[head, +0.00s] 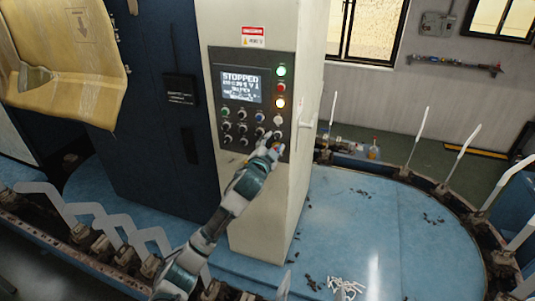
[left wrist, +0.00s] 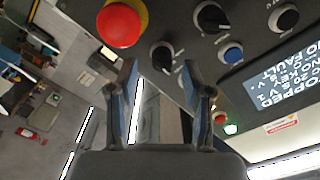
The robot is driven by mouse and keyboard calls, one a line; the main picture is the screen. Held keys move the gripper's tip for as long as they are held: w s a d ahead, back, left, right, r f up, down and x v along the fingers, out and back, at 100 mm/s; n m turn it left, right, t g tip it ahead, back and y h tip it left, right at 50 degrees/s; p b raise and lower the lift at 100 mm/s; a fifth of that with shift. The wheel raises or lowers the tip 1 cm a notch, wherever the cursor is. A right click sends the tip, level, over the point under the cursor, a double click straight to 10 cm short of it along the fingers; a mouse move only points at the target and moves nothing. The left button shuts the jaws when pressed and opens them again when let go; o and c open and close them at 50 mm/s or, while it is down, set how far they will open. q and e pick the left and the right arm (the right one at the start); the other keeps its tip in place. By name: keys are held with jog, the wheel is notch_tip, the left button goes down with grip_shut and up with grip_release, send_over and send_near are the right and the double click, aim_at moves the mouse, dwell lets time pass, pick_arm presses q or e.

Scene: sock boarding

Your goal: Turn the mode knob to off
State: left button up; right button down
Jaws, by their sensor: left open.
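The control panel (head: 250,117) is on the front of a cream cabinet, with a lit screen (head: 241,86) reading "STOPPED". My left gripper (head: 272,147) is at the panel's lower right corner, hiding part of it. In the left wrist view my left gripper (left wrist: 160,72) is open, and a black knob with a white mark (left wrist: 162,56) shows just beyond and between its fingertips. I cannot tell whether they touch. Other black knobs (left wrist: 212,17) sit farther along the panel. No knob label is readable, so I cannot tell which is the mode knob. My right gripper is not in view.
A red mushroom button (left wrist: 118,25) on a yellow collar is close to the left fingertip. A blue button (left wrist: 232,52) sits among the knobs. A blue round table (head: 350,220) with white foot-shaped boards around it surrounds the cabinet (head: 262,210). A cardboard-coloured sheet (head: 68,55) hangs at left.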

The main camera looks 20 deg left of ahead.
pick_arm(q)
jog(key=s, duration=1)
jog(key=shift+a, duration=0.3)
jog(key=shift+f, duration=0.1)
